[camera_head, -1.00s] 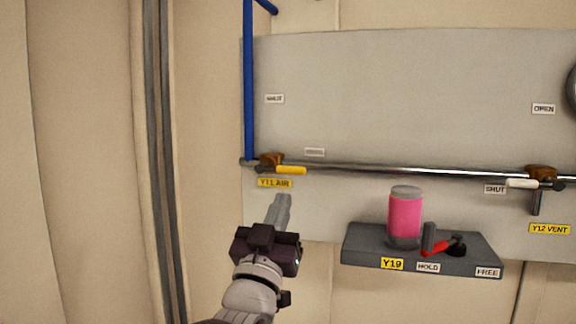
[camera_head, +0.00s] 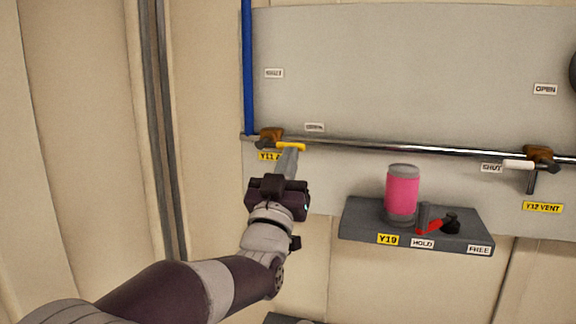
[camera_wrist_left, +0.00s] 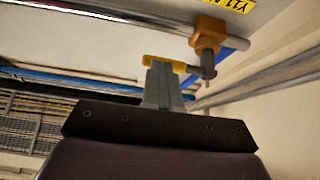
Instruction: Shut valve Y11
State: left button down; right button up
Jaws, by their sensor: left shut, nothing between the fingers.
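Valve Y11 has a brass body (camera_head: 270,134) on the steel pipe at the left of the panel. Its yellow handle (camera_head: 292,146) points right, along the pipe. The yellow Y11 label (camera_head: 267,156) is partly hidden behind my left gripper. My left gripper (camera_head: 290,150) is shut and empty, with its fingertips at the handle from below. The left wrist view shows the shut fingers (camera_wrist_left: 161,68) at the yellow handle (camera_wrist_left: 150,60), beside the brass body (camera_wrist_left: 208,33). I cannot tell whether they touch. My right gripper is not in view.
Valve Y12 (camera_head: 538,153) with a white handle sits further right on the pipe (camera_head: 400,148). A grey shelf (camera_head: 365,225) below holds a pink cylinder (camera_head: 402,192) and a red lever (camera_head: 430,227). A blue pipe (camera_head: 247,60) rises left of the panel.

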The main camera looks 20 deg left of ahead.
pick_arm(q)
jog(key=shift+d+r+n, duration=0.1)
jog(key=shift+r+n, duration=0.05)
jog(key=shift+n, duration=0.45)
notch_tip(320, 180, up, 7)
jog(key=a+n+g+y, duration=0.2)
jog(key=n+g+y, duration=0.3)
jog(key=n+y, duration=0.4)
jog(key=n, duration=0.6)
jog(key=shift+a+n+y, duration=0.3)
jog(key=shift+a+y, duration=0.1)
